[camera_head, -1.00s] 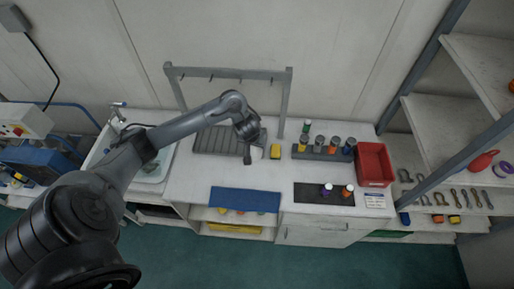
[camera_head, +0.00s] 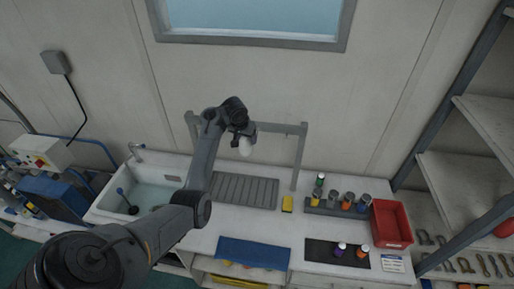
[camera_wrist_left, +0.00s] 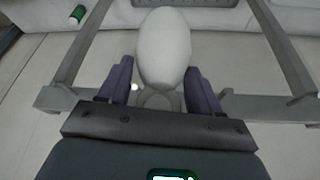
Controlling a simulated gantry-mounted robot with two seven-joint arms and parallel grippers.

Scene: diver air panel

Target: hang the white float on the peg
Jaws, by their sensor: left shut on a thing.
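The white float (camera_head: 246,147) is an egg-shaped white body held in my left gripper (camera_head: 240,133). It also shows large in the left wrist view (camera_wrist_left: 163,48), with the dark fingers (camera_wrist_left: 158,85) on either side of its grey lower end. The float is up at the height of the grey rack's crossbar (camera_head: 284,128) and appears in front of it. The crossbar also crosses the left wrist view (camera_wrist_left: 270,108) behind the fingers. The pegs are small and hard to make out; my arm covers part of the bar. I cannot tell whether the float touches a peg.
Below the rack lie a ribbed grey drainer (camera_head: 240,190) and a yellow block (camera_head: 287,204). To the right stand a holder with several capped cylinders (camera_head: 336,209) and a red bin (camera_head: 392,224). A sink (camera_head: 150,196) is at left. A blue mat (camera_head: 253,254) lies in front.

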